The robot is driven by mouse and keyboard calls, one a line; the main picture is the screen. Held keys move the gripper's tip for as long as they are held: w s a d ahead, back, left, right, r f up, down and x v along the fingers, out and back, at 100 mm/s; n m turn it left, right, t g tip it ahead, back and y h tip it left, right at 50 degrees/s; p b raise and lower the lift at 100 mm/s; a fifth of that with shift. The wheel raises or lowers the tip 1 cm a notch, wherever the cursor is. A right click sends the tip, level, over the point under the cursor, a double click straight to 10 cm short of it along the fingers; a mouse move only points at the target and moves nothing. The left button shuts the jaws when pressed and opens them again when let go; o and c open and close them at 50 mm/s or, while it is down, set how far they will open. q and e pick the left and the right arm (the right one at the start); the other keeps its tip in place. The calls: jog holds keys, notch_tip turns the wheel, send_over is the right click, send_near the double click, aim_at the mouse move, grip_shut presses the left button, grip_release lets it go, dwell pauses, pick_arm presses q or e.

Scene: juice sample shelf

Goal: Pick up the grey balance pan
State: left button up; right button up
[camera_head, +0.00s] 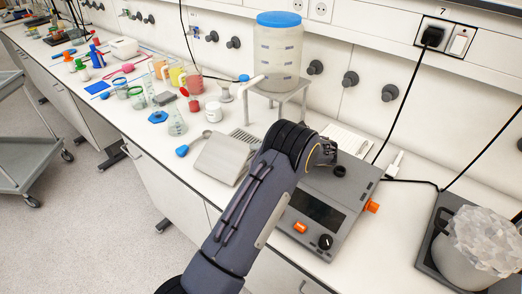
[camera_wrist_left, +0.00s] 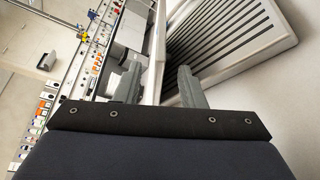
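The grey balance pan (camera_head: 223,158) is a flat, square plate on the white bench, left of my arm in the head view. In the left wrist view a pale plate (camera_wrist_left: 156,45), seen nearly edge-on, lies between the two fingers of my left gripper (camera_wrist_left: 158,75); it looks like the pan. The fingers are apart, with a gap visible beside the plate, so the gripper looks open around its edge. Contact cannot be told. My right gripper is in neither view.
A grey hotplate-like device (camera_head: 320,205) stands right of my arm. A blue-lidded jar (camera_head: 278,50) stands on a small stand behind. Beakers with coloured liquids (camera_head: 178,76) and a blue-handled tool (camera_head: 183,150) lie to the left. A ribbed grey panel (camera_wrist_left: 235,40) is beside the fingers.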

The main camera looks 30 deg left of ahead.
aim_at(239, 147)
pick_arm(q)
jog(key=p+x, duration=0.2)
jog(key=x, duration=0.5)
jog(key=shift+s+a+f, duration=0.1)
jog(key=shift+a, duration=0.25)
grip_shut()
